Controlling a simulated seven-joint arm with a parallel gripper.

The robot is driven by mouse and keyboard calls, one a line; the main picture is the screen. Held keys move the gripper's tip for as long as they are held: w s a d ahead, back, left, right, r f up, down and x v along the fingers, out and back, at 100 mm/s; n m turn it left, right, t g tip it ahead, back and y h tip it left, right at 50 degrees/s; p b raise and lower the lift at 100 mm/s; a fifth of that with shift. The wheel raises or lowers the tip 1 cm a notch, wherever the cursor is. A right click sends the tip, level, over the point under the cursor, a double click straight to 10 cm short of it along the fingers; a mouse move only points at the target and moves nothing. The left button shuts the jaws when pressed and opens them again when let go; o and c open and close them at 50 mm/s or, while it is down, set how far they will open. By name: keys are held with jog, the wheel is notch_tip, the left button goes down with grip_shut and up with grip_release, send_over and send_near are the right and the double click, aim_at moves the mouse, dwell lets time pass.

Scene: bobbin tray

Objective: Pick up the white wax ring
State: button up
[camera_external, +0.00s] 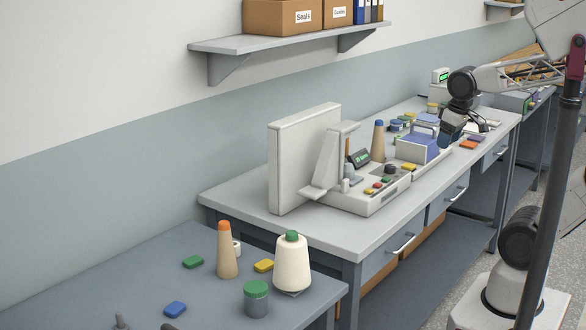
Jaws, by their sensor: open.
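My gripper (449,138) is over the far part of the long bench, close beside a blue-and-white box-shaped tray (418,149). It is small and dark in this view; its jaws are open, and I see nothing held in it. I cannot make out the white wax ring for certain. A small white round piece (237,249) stands on the near table, partly hidden behind a tan cone with an orange top (227,254). It is far from my gripper, and I cannot tell whether it is a ring.
A grey machine with colored buttons (372,196) and a tan cone with a blue top (378,142) stand on the bench (300,232).

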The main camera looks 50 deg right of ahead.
jog(key=w+a+r+m, duration=0.2)
jog(key=w+a+r, duration=0.15)
jog(key=w, duration=0.45)
jog(key=w+a+r+m+g, duration=0.1)
jog(key=w+a+r+m, duration=0.3)
jog(key=w, duration=0.5)
jog(key=w+a+r+m, duration=0.1)
jog(key=w+a+r, duration=0.1)
jog(key=w+a, duration=0.45)
jog(key=w+a+f+m+g, duration=0.1)
jog(key=w+a+f+m, duration=0.15)
jog(key=w+a, duration=0.6)
jog(key=w+a+f+m, duration=0.2)
jog(key=w+a+m, duration=0.2)
jog(key=w+a, duration=0.5)
jog(key=w+a+f+m+g, duration=0.1)
jog(key=w+a+f+m, duration=0.2)
jog(key=w+a, duration=0.6)
notch_tip(320, 180, down, 28)
jog(key=s+a, duration=0.1)
jog(key=s, duration=0.1)
jog(key=shift+a, duration=0.3)
jog(key=shift+s+f, duration=0.1)
jog(key=shift+f, duration=1.15)
